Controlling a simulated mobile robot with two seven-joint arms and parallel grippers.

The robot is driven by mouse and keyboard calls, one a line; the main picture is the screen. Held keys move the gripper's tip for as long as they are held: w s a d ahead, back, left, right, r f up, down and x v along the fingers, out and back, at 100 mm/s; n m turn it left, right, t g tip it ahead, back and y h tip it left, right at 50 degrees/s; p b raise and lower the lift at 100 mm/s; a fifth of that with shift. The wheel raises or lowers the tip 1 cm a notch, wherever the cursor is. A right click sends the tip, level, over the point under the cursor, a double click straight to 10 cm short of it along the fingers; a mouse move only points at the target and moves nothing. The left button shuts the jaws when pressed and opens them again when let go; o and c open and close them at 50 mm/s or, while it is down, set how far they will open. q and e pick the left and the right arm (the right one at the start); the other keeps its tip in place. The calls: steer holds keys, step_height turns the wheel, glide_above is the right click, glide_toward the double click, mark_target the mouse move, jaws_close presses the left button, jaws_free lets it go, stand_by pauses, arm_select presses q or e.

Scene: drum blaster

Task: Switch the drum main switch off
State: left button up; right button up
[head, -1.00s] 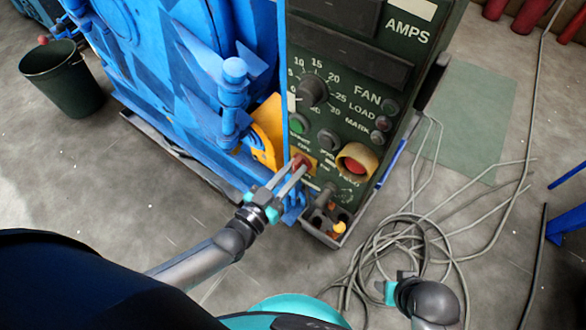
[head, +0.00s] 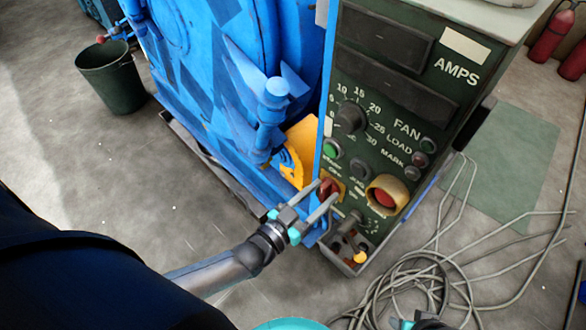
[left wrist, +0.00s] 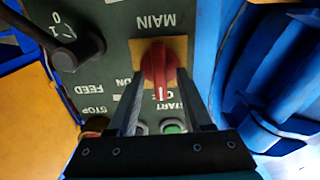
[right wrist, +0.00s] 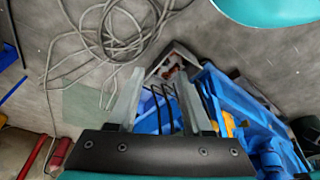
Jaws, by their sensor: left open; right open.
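The red main switch (head: 329,188) sits on a yellow plate low on the dark green control panel (head: 384,120). In the left wrist view the red switch (left wrist: 157,70) appears upside down under the word MAIN, its white-marked end pointing down the picture. ON is readable to its left; the OFF lettering is partly covered. My left gripper (head: 327,191) is open, with one finger on each side of the switch; contact cannot be told. My right gripper (right wrist: 157,97) is open and empty, away from the panel, above the floor; only part of it shows at the head view's bottom edge.
A large red button with a yellow collar (head: 385,196) is right of the switch. A lever with a yellow tip (head: 358,256) stands below. The blue drum machine (head: 235,80) is left of the panel. Grey cables (head: 410,285) coil on the floor; a dark bin (head: 110,78) stands far left.

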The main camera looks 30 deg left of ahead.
arm_select(q)
steer(key=shift+s+a, duration=0.1)
steer(key=shift+s, duration=0.2)
steer(key=p+v, duration=0.3)
steer(key=v, duration=1.1)
steer(key=shift+s, duration=0.3)
arm_select(e)
steer(key=s+d+f+g, duration=0.1)
steer(key=s+f, duration=0.2)
steer(key=f, duration=0.3)
steer(key=shift+s+f, duration=0.25)
steer(key=shift+f, duration=0.1)
arm_select(q)
steer(key=shift+a, duration=0.1)
